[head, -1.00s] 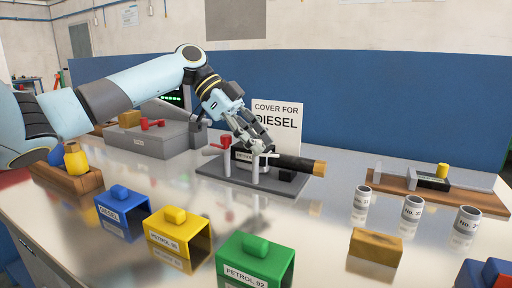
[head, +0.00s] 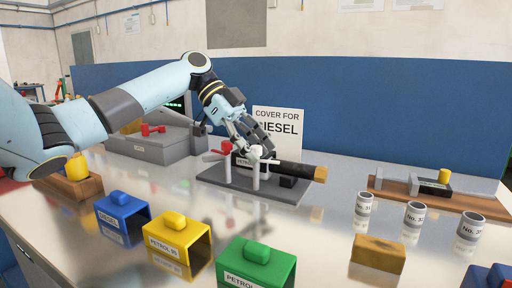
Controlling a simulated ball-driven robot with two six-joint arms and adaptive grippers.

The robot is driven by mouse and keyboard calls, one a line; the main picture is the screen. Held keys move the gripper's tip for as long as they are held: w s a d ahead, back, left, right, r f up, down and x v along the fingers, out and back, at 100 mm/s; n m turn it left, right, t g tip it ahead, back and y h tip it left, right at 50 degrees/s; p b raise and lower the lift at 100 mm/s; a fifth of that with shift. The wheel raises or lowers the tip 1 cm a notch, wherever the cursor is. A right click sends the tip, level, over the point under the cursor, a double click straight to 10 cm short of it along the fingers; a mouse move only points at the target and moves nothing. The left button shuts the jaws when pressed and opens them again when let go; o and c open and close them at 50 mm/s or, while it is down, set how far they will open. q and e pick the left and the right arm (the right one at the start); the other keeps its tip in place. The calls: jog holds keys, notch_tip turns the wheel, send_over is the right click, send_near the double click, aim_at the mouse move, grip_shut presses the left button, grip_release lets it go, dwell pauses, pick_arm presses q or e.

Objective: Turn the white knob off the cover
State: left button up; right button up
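A dispenser frame on a grey base plate (head: 218,179) stands mid-table, with a black nozzle (head: 295,168) lying across it, tipped in brown-orange. A label starting "PETROL" shows on its cover (head: 243,161), partly hidden. A white T-shaped knob (head: 268,161) stands at the front of the frame beside white posts. A red knob (head: 222,148) is to its left. My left gripper (head: 258,153) points down right at the white knob, its fingers overlapping the knob's top. I cannot tell whether they touch or grip it. My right gripper is not in view.
A sign (head: 280,125) reading "COVER FOR DIESEL" stands behind. Blue (head: 121,212), yellow (head: 178,236) and green (head: 255,265) covers line the front. Numbered cylinders (head: 413,213), a wooden block (head: 378,254) and a wooden-based fixture (head: 390,187) are at right. A grey box (head: 150,148) is at left.

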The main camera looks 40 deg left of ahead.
pick_arm(q)
jog(key=v, duration=1.2)
jog(key=shift+w, duration=0.1)
